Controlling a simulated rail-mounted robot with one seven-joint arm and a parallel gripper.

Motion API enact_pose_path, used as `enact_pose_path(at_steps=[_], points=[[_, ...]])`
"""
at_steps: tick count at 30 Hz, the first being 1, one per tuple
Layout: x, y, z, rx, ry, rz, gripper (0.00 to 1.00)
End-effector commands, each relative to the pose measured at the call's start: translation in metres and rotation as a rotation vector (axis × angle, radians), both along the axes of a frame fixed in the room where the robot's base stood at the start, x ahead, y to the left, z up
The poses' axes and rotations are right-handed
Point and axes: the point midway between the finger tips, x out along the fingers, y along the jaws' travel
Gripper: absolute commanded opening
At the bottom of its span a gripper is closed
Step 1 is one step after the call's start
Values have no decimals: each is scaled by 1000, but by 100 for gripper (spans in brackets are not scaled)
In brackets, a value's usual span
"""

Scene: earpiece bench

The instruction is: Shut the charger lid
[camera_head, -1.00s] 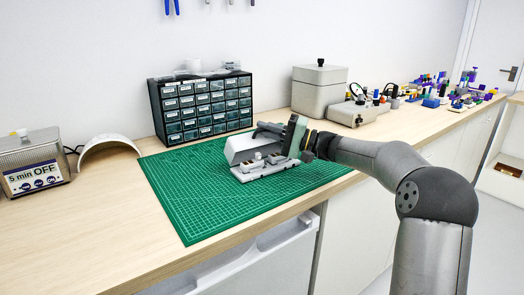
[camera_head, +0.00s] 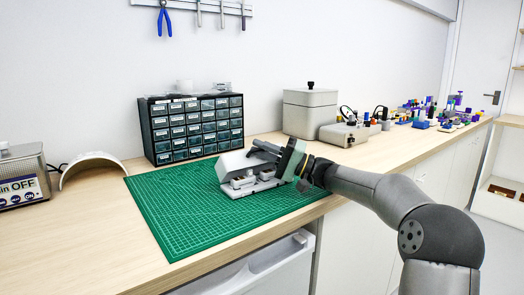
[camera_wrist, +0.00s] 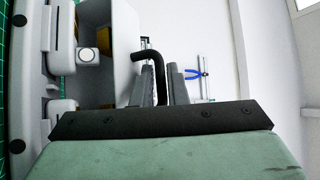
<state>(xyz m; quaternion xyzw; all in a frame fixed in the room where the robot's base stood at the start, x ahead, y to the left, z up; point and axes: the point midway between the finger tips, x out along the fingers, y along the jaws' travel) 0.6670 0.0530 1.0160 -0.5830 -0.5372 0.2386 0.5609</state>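The charger (camera_head: 262,187) is a light grey unit on the green mat, and its pale lid (camera_head: 234,163) stands tilted open at the back left. In the wrist view the charger (camera_wrist: 62,40) is at the left, with the lid (camera_wrist: 125,45) as a pale panel beside it. A black bent handle (camera_wrist: 149,56) meets the lid's edge. My gripper (camera_wrist: 162,75) has its two grey fingers close on either side of this handle and appears shut on it. In the head view my gripper (camera_head: 266,149) is at the lid's right side. The exact finger contact is partly hidden.
The green mat (camera_head: 175,215) has free room left and in front. A drawer cabinet (camera_head: 195,127) stands behind. A grey lidded box (camera_head: 309,112) and a low device (camera_head: 345,134) stand behind right. A curved white shell (camera_head: 92,160) and a metal bath (camera_head: 22,172) are at left.

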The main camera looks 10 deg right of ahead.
Motion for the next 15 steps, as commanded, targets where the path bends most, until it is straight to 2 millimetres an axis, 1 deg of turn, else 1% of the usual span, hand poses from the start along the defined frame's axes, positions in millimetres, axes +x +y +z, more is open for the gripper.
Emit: enact_pose_path(at_steps=[10,13,15], points=[[0,-2,-1,1,1,-1,18],[-3,-10,-3,0,2,-3,18],[-6,-21,-6,1,1,-4,18]])
